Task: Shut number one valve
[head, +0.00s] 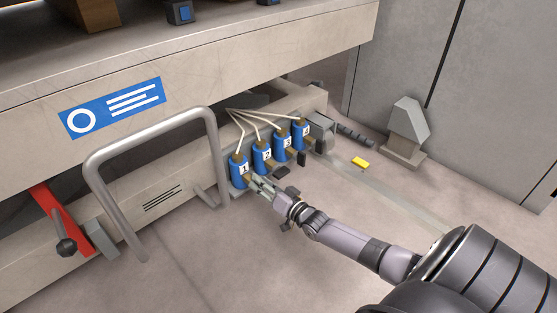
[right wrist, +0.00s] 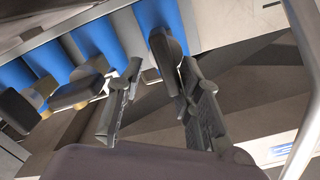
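The number one valve (head: 240,170) is the leftmost blue cylinder, labelled 1, in a row under the machine table in the head view. My right gripper (head: 259,184) is at its lower front right. In the right wrist view, a blue cylinder, apparently the same valve (right wrist: 158,14), is at the top, with a dark handle (right wrist: 168,52) below it. My right gripper (right wrist: 160,77) is open there, its two fingers apart and the handle between or just beyond their tips, nearer the right finger. Contact cannot be told. My left gripper is out of view.
More blue valves (head: 263,155) with dark handles stand to the right of it. A grey tubular rail (head: 219,160) stands close on its left. A red lever (head: 68,222) is at far left. A yellow block (head: 360,162) lies on the floor to the right.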

